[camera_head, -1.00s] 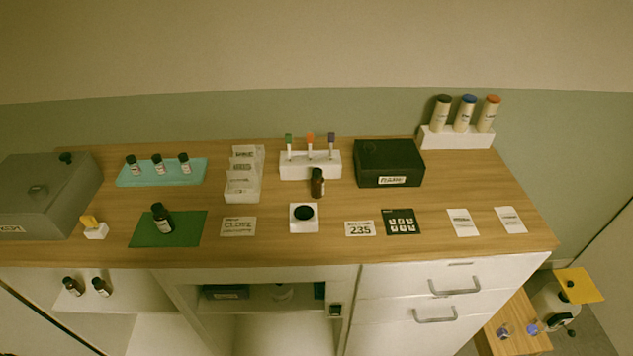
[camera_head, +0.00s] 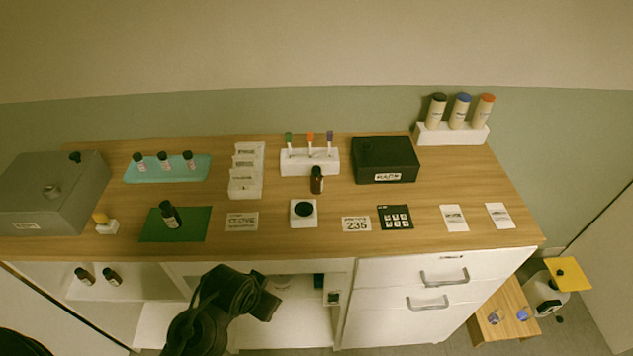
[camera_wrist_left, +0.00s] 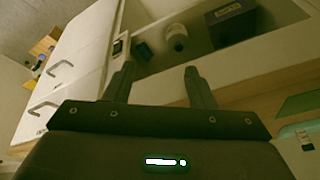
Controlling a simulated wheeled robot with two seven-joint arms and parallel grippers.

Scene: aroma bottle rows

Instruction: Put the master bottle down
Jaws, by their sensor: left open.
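A dark bottle with a pale label (camera_head: 170,215) stands on the green mat (camera_head: 195,229) at the left front of the counter. A smaller brown bottle (camera_head: 317,180) stands behind the white block with a round black top (camera_head: 304,212). I cannot tell from labels which one is the master bottle. My left gripper (camera_head: 268,303) is in front of the counter, below its top edge, apart from both bottles. In the left wrist view its fingers (camera_wrist_left: 159,84) are spread with nothing between them. My right gripper is not in view.
Three small bottles stand on a teal tray (camera_head: 190,174). A grey box (camera_head: 45,205), white card holder (camera_head: 246,180), stick rack (camera_head: 300,163) and black box (camera_head: 385,170) line the back. Cards lie along the front. Open shelves (camera_head: 130,290) and drawers (camera_head: 440,300) are below.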

